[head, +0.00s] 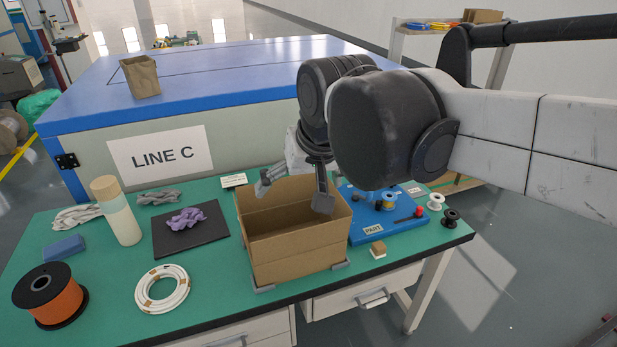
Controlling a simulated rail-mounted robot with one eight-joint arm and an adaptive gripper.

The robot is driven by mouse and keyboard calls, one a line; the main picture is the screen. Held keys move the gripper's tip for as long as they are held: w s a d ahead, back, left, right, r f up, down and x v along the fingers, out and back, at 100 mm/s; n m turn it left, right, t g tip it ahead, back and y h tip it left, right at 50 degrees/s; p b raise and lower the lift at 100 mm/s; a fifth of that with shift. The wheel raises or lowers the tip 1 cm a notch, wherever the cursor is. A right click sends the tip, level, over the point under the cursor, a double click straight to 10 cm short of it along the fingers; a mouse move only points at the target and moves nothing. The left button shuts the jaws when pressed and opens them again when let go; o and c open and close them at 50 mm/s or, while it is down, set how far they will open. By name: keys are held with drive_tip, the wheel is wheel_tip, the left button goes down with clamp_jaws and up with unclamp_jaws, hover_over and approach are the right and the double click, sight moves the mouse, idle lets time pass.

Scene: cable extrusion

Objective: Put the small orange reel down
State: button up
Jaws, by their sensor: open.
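My gripper (293,195) is open above the cardboard box (297,257), with its two fingers spread over the box's back part and nothing seen between them. I cannot make out a small orange reel for sure. The front wall hides part of the box floor, so I cannot tell whether a reel lies there. A large black reel wound with orange cable (52,298) stands at the table's left front. A small reel with yellowish and blue parts (387,200) sits on the blue board (362,229), right of the box, partly close behind my arm in the picture.
The green table (212,268) also holds a white cable coil (162,289), a bottle (121,222), a black mat (171,244) with a purple glove, and a blue block (64,247). A white spool (435,202) and black spool (449,218) stand at the right edge.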

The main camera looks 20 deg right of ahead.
drive_tip(key=s+d+f+t+h, duration=0.1)
drive_tip(key=s+d+f, duration=0.6)
drive_tip(key=s, duration=0.3)
drive_tip(key=shift+d+t, duration=0.3)
